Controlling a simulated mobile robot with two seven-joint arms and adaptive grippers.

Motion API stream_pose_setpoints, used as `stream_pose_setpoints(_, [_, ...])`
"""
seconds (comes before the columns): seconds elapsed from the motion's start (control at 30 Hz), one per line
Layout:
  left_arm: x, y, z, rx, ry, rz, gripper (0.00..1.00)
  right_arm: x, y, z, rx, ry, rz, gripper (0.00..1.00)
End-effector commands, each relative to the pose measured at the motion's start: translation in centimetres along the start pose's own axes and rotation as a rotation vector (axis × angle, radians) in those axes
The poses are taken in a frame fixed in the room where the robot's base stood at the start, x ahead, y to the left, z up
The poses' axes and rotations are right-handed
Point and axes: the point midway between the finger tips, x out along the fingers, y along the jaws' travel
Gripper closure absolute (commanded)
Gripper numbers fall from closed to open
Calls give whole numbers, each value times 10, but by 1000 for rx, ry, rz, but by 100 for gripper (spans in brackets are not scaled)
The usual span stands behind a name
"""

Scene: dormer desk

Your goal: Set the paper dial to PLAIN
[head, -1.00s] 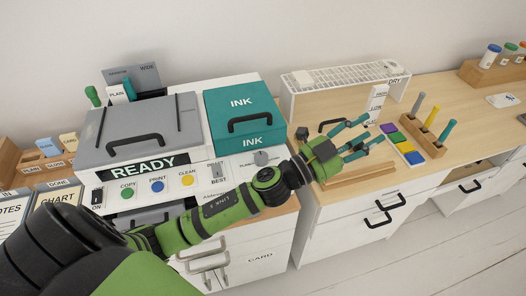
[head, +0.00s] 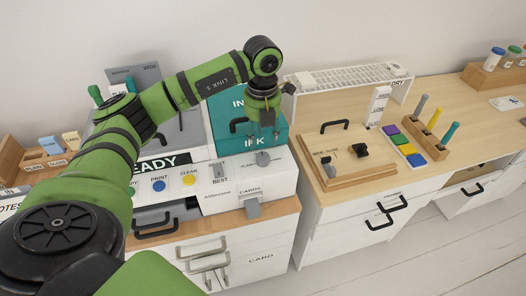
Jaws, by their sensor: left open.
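The paper dial (head: 262,158) is a small grey knob on the printer's white front, below the teal INK cover (head: 225,118). A PLAIN label (head: 247,165) is at its left. Its pointer is too small to read for certain. My left gripper (head: 265,136) points down just above the dial, in front of the INK cover. My right gripper is not in view.
The DRAFT/BEST switch (head: 218,170) and yellow CLEAN button (head: 189,180) sit left of the dial. My left arm hides much of the printer. A wooden board (head: 350,180) with black pieces lies on the desk to the right.

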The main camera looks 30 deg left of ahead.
Motion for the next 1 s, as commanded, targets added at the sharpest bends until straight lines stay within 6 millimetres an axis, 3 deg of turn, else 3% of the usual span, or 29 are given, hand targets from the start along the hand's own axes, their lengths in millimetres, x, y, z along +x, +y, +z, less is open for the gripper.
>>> stream_pose_setpoints(0.4, [57,-2,-2,3,5,-4,54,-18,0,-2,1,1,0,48])
stream_pose_setpoints(0.77, [64,-2,-1,5,2,-6,54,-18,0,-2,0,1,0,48])
stream_pose_setpoints(0.87, [64,-2,-1,5,2,-6,94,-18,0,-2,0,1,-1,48])
stream_pose_setpoints(1.0, [64,-2,-1,5,2,-6,96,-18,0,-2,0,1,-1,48])
